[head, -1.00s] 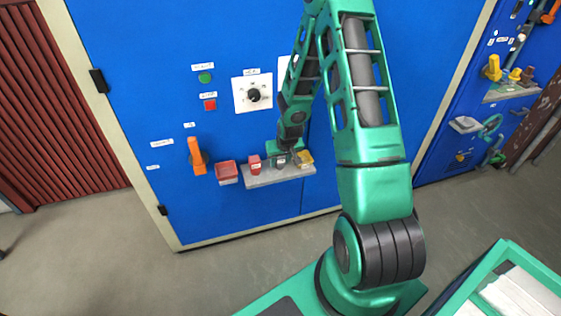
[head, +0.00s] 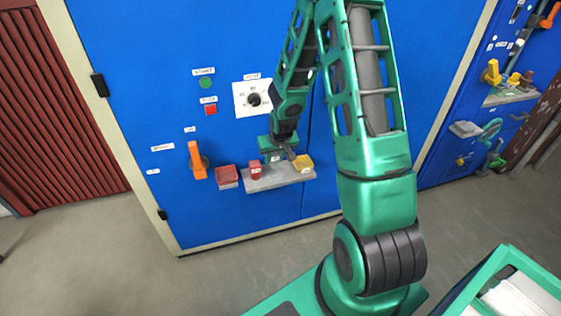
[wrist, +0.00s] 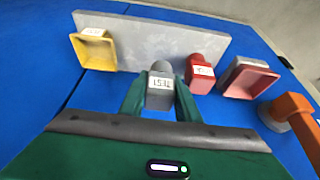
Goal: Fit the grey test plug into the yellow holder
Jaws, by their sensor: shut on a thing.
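The grey test plug (wrist: 160,88) has a white label and sits between the fingers of my gripper (wrist: 161,100) in the wrist view, which is shut on it. In the head view my gripper (head: 283,154) is above the grey shelf, and I cannot make out the plug clearly there. The yellow holder (head: 303,163) is an open square cup at the shelf's right end, just right of my gripper. In the wrist view the holder (wrist: 96,50) is at upper left, apart from the plug, with its opening showing.
A red plug (head: 255,170) stands on the grey shelf (head: 270,183), close to the held plug in the wrist view. A red holder (head: 227,175) and an orange handle (head: 197,161) are farther left. The blue panel (head: 150,80) rises behind.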

